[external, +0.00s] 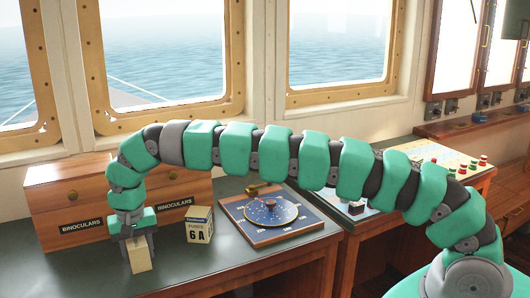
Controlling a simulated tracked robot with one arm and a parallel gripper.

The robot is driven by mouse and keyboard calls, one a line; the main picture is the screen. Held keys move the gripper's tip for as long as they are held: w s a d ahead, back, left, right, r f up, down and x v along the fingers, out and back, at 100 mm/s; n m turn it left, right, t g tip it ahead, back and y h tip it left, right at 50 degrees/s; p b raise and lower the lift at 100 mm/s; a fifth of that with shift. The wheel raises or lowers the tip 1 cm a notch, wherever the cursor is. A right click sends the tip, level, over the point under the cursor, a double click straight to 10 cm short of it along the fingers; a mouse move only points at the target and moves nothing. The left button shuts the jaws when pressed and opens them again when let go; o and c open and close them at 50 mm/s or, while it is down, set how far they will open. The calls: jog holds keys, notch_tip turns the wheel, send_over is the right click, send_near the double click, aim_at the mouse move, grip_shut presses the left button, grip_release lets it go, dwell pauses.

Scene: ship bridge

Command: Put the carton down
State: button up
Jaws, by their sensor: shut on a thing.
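My gripper (136,240) points down over the dark green tabletop, at the left of the external view. It is shut on a small plain beige carton (139,259). The carton's upper part is hidden between the fingers. I cannot tell whether its bottom touches the tabletop or hangs just above it. A second carton, cream and blue and marked "FUSES 6A" (199,230), stands upright on the table to the right of my gripper, apart from it.
Wooden boxes labelled "BINOCULARS" (60,205) stand behind my gripper. A board with a round dial (275,212) lies right of the fuse carton. The dark tabletop (85,275) is clear at the front left. A console (440,160) with coloured buttons is farther right.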

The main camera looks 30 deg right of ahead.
aim_at(137, 241)
jog(key=shift+f, duration=0.15)
jog(key=o, duration=1)
jog(key=shift+r, duration=0.2)
notch_tip(137, 241, up, 10)
jog(key=shift+a+r+b, duration=0.1)
jog(key=shift+r+b, duration=0.1)
jog(key=shift+b, duration=0.1)
jog(key=shift+r, duration=0.7)
